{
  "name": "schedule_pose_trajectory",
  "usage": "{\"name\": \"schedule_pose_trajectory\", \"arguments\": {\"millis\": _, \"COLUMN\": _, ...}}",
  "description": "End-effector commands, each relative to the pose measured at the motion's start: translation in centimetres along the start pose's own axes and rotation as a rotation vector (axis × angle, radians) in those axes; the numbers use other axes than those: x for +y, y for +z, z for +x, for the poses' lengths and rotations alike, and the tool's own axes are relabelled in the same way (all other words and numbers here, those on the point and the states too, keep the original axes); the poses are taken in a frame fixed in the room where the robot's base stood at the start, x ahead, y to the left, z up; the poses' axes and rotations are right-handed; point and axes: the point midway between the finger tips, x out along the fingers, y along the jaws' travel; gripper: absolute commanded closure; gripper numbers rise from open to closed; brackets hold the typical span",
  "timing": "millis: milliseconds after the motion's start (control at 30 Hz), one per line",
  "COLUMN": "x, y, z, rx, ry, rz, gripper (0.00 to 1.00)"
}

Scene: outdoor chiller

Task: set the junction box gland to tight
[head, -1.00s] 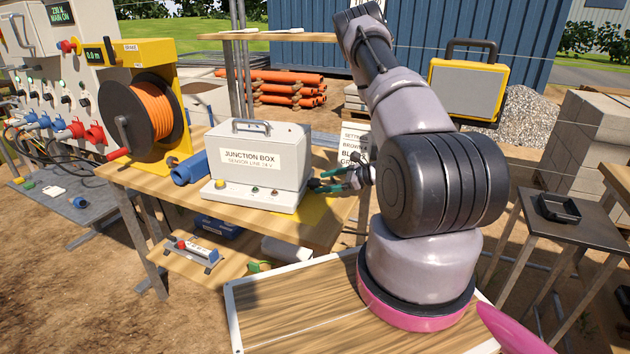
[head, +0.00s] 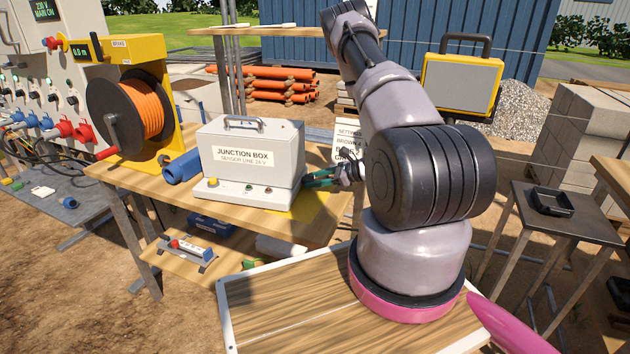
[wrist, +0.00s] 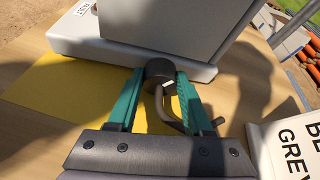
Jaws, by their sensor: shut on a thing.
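The white junction box (head: 250,155) stands on the wooden table, labelled "JUNCTION BOX SENSOR LINE 24 V". In the wrist view its wall (wrist: 155,25) rises from a white base. The gland (wrist: 160,72) is a dark round knob low on the box's side. My gripper (head: 318,180) is at the right end of the box, and its teal fingers (wrist: 156,88) are closed on the gland from both sides. A grey cable (wrist: 170,115) hangs from the gland between the fingers. The gland is hidden in the head view.
A sign with wire colours (wrist: 285,140) stands right of my gripper. A yellow patch (wrist: 50,90) lies under the box. An orange cable reel (head: 140,108) and a blue cylinder (head: 183,167) are to the left. A small table with a black tray (head: 553,202) is at right.

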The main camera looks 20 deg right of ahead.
Motion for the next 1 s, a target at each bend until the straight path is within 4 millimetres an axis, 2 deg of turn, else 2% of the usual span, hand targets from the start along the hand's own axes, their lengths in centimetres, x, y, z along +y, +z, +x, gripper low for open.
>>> {"name": "schedule_pose_trajectory", "arguments": {"millis": 700, "x": -0.63, "y": -0.21, "z": 0.0, "rx": -0.001, "ry": 0.211, "rz": 0.516, "gripper": 1.0}}
{"name": "schedule_pose_trajectory", "arguments": {"millis": 1000, "x": -0.74, "y": -0.24, "z": 0.05, "rx": -0.002, "ry": 0.27, "rz": 0.656, "gripper": 1.0}}
